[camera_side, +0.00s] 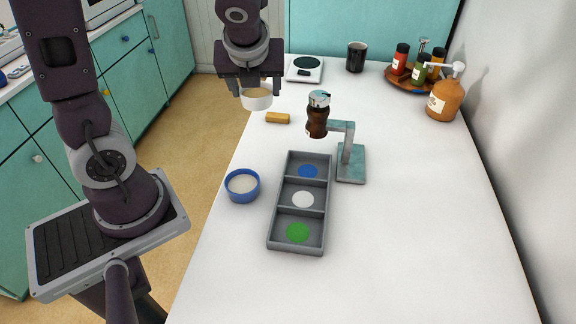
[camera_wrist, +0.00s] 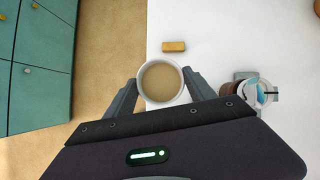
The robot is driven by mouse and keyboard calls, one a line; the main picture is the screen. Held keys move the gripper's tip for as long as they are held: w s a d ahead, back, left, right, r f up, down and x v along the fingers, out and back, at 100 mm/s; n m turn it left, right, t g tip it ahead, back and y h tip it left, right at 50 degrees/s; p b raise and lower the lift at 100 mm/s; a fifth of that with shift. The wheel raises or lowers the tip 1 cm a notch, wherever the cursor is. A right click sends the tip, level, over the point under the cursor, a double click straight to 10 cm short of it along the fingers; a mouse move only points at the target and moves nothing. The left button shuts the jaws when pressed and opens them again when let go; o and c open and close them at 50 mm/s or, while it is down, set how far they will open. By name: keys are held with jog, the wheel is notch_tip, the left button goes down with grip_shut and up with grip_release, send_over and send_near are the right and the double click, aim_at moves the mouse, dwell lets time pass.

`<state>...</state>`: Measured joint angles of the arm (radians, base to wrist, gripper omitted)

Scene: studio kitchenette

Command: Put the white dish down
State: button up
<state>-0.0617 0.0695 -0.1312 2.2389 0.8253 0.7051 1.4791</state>
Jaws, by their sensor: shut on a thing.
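The white dish (camera_side: 257,102) is a small round cup-like bowl with tan contents. My gripper (camera_side: 255,88) is shut on it and holds it upright, near the counter's left edge. In the wrist view the dish (camera_wrist: 145,81) sits between the two fingers of my gripper (camera_wrist: 161,88), with the floor and the counter edge showing around it. How high the dish is above the counter is hard to tell.
A grey three-section tray (camera_side: 272,247) has blue, white and green discs. A yellow block (camera_side: 278,118), a stand (camera_side: 350,165) with a brown bottle (camera_side: 317,122), and a scale (camera_side: 304,77) are nearby. The right front counter (camera_side: 420,240) is clear.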

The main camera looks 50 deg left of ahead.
notch_tip(320, 180, up, 3)
jog(key=shift+r, duration=0.1)
jog(key=d+m+t+h, duration=0.2)
jog(key=d+m, duration=0.2)
jog(key=d, duration=0.4)
jog(key=m+t+h, duration=0.1)
jog(key=m+h, duration=0.1)
jog(key=m, duration=0.3)
send_over(311, 193)
jog(key=s, duration=0.3)
jog(key=shift+m+h, duration=0.3)
jog(key=shift+m, duration=0.2)
notch_tip(311, 193, down, 15)
jog(key=shift+s+d+r, duration=0.15)
jog(key=shift+f, duration=0.35)
